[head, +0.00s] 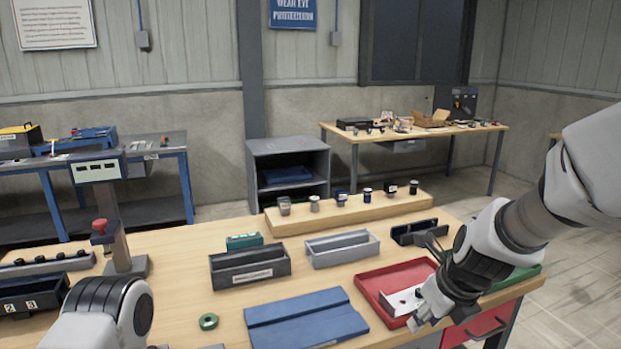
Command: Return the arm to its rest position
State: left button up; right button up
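My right arm comes in from the right edge. Its gripper (428,316) points down and left at the front of the red tray (375,283). I cannot make out whether its fingers are apart or together. A white piece with dark spots (401,301) lies in the red tray just left of the gripper; I cannot tell whether they touch. My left arm shows only as a white and black joint at the bottom left, and its gripper is out of the picture.
The wooden table holds a blue tray (305,322), a dark bin (250,267), a grey bin (342,249), a green ring (208,321) and a post with a red button (99,226). A raised wooden shelf (350,214) carries several small parts.

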notch_tip(320, 180, down, 11)
jog(key=s+g, duration=0.3)
jog(key=s+d+f+n+g+h, duration=0.1)
jog(key=s+d+f+n+g, duration=0.15)
jog(key=s+f+n, duration=0.9)
jog(key=s+d+f+n+g, duration=0.25)
jog(key=s+f+n, duration=0.35)
jog(key=s+f, duration=0.95)
jog(key=n+t, duration=0.1)
jog(key=n, duration=0.3)
jog(key=w+r+n+t, duration=0.1)
jog(key=n, duration=0.3)
jog(key=r+n+t, duration=0.1)
jog(key=n, duration=0.4)
jog(key=shift+w+r+t, duration=0.1)
jog(key=shift+w+t, duration=0.15)
jog(key=shift+t, duration=0.05)
